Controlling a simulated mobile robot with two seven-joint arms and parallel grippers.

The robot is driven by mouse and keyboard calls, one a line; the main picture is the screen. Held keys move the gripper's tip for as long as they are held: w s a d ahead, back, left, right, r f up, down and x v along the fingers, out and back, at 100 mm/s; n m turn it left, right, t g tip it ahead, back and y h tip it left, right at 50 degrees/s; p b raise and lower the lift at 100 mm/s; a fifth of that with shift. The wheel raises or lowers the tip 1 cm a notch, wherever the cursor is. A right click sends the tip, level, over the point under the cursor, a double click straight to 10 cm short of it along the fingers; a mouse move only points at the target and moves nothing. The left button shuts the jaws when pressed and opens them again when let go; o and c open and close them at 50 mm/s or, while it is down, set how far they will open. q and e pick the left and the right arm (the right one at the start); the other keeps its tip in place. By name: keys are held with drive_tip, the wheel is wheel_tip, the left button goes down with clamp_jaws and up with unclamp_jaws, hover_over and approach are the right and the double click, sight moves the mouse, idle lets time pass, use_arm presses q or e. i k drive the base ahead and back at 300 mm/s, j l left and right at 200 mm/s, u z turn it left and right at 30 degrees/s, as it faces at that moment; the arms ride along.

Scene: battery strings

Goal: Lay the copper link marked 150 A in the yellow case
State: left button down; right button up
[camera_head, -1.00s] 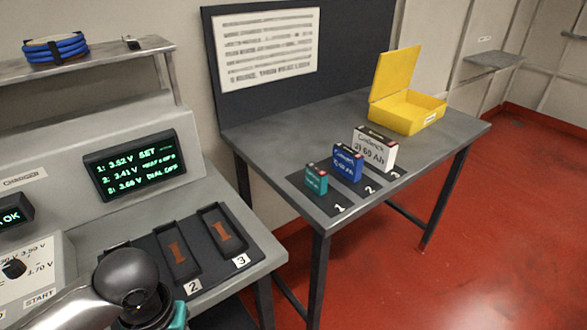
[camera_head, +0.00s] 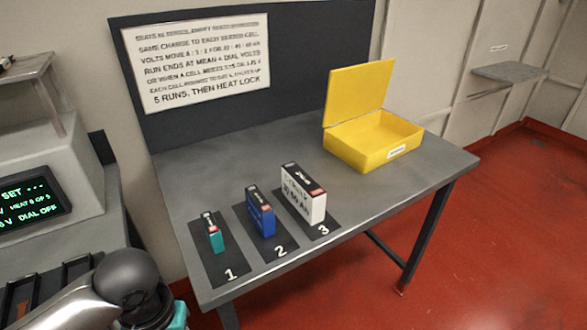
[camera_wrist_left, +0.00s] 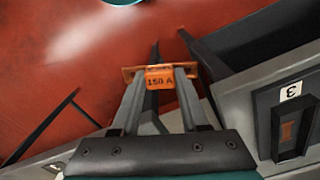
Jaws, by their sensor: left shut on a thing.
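In the left wrist view, my left gripper (camera_wrist_left: 160,80) is shut on the copper link (camera_wrist_left: 159,77), an orange-brown bar with an orange tag reading 150 A. The link is in the air above the red floor, beside the grey charger bench. In the head view only my left arm shows at the lower left; its fingers and the link are out of sight. The yellow case (camera_head: 365,158) stands open on the grey table, its lid raised at the back left. It is well apart from my left arm. The case's floor is partly hidden by its front wall. My right gripper is not in view.
On the table (camera_head: 270,155), a teal cell (camera_head: 215,238), a blue cell (camera_head: 261,212) and a white cell (camera_head: 303,195) stand on dark mats numbered 1 to 3, left of the case. A slot marked 3 (camera_wrist_left: 288,130) is on the charger bench.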

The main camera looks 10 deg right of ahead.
sight(372, 146)
drive_tip(key=i+l, duration=0.1)
drive_tip(key=l, duration=0.35)
drive_tip(key=i+l+u, duration=0.1)
drive_tip(key=l, duration=0.3)
drive_tip(key=i+l, duration=0.1)
drive_tip(key=l, duration=0.35)
drive_tip(key=i+l, duration=0.1)
drive_tip(key=l, duration=0.3)
drive_tip(key=u, duration=0.05)
